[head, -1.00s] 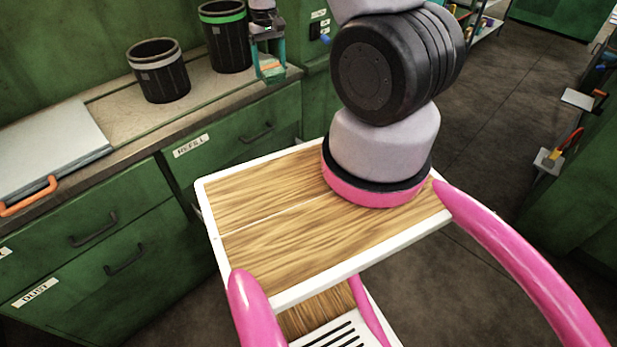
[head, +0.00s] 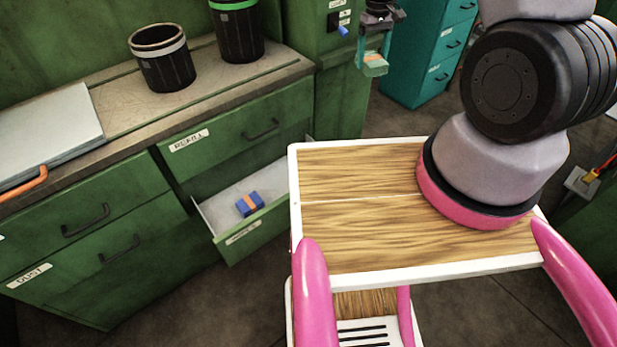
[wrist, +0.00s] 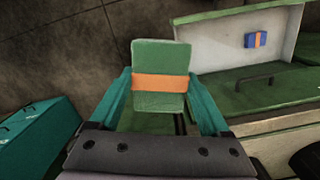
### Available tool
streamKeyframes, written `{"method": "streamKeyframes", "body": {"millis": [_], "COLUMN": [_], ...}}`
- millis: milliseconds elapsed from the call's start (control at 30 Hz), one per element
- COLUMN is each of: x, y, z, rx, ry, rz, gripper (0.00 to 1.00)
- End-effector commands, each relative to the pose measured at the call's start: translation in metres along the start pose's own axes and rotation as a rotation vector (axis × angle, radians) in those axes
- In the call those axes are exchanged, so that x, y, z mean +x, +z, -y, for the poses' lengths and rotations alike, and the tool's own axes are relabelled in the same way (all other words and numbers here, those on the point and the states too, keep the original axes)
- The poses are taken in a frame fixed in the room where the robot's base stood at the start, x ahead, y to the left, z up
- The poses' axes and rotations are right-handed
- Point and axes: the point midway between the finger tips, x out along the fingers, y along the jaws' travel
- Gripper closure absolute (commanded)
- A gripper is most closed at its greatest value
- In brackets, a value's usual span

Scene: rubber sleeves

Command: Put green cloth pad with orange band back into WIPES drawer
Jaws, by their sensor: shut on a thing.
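My gripper (head: 373,62) is shut on the green cloth pad with orange band (wrist: 161,60), seen between the teal fingers (wrist: 160,98) in the wrist view. In the head view the pad (head: 375,69) hangs low in the jaws, right of the counter's end. An open drawer (head: 213,211) stands out below the REFILL drawer; its front label is too small to read. A blue pad with an orange band (head: 249,204) lies inside it. In the wrist view the drawer (wrist: 216,58) is to the right of the held pad, apart from it.
My wood-topped tray (head: 370,240) is close to the open drawer's right end. Two black bins (head: 165,70) and a pale board (head: 45,135) stand on the counter (head: 120,112). A teal cabinet (head: 420,55) is behind my gripper. The drawer floor has free room around the blue pad.

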Motion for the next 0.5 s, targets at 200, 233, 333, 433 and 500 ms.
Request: {"method": "streamKeyframes", "body": {"millis": [200,233,333,433,500], "x": [0.022,0.025,0.036,0.049,0.059], "y": [-0.015,-0.017,-0.023,-0.029,-0.032], "z": [0.037,0.042,0.06,0.08,0.097], "rx": [-0.279,-0.315,-0.452,-0.6,-0.72], "ry": [0.017,0.02,0.03,0.041,0.05], "rz": [0.008,0.009,0.012,0.014,0.017], "gripper": [0.72,0.72,0.72,0.72,0.72]}}
